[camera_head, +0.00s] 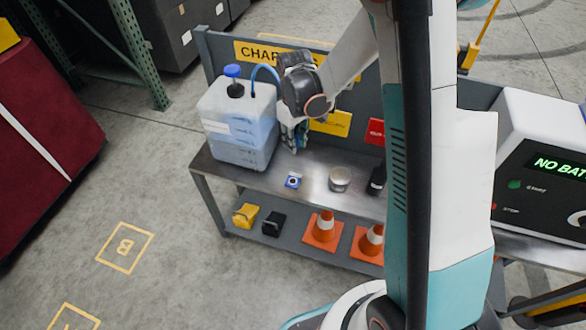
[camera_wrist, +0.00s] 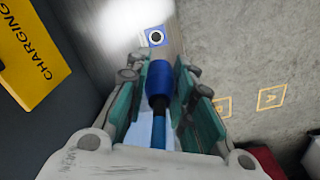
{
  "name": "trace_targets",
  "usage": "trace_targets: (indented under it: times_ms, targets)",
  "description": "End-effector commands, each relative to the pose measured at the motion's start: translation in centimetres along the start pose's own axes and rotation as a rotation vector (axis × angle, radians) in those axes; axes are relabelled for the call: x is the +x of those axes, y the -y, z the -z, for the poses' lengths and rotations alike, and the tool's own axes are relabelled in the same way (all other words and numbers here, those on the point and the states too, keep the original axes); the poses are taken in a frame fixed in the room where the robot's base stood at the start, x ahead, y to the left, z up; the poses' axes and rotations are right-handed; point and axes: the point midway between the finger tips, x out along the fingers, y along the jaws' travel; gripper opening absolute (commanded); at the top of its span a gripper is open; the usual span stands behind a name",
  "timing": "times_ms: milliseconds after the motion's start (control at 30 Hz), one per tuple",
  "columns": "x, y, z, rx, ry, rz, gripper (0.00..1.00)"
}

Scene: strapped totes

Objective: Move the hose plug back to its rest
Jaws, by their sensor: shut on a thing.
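The hose plug (camera_wrist: 158,80) is a blue cylinder between the teal finger pads of my gripper (camera_wrist: 161,88), with the blue hose (camera_wrist: 159,132) trailing from it. In the head view, my gripper (camera_head: 293,137) hangs over the bench just right of the jug, and the plug is hidden there. The hose (camera_head: 264,70) arcs from the top of the translucent jug (camera_head: 236,125). A small blue-and-white square piece with a dark round centre (camera_head: 293,181) sits on the bench below my gripper. It looks like the rest and shows beyond the plug in the wrist view (camera_wrist: 155,37), apart from it.
The grey bench (camera_head: 313,177) also bears a round metal tin (camera_head: 340,179) and a dark item (camera_head: 376,181). The lower shelf holds a yellow item (camera_head: 245,215), a black item (camera_head: 273,224) and orange cones (camera_head: 323,232). A back panel with yellow signs stands behind. A white charger box (camera_head: 535,150) is right.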

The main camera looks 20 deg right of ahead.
Motion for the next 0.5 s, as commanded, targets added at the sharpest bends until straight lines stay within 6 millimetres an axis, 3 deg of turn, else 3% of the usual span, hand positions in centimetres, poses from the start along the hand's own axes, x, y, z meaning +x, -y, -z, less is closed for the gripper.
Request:
trace_targets:
  times_ms: [33,200,333,500]
  targets:
    - [3.3,-0.2,0.4,-0.082,0.0,0.0,0.0]
    - [9.6,-0.6,1.1,-0.335,0.0,0.0,0.0]
    - [12.2,-0.7,1.2,-0.45,0.0,0.0,0.0]
    - [13.0,-0.7,1.2,-0.498,0.0,0.0,0.0]
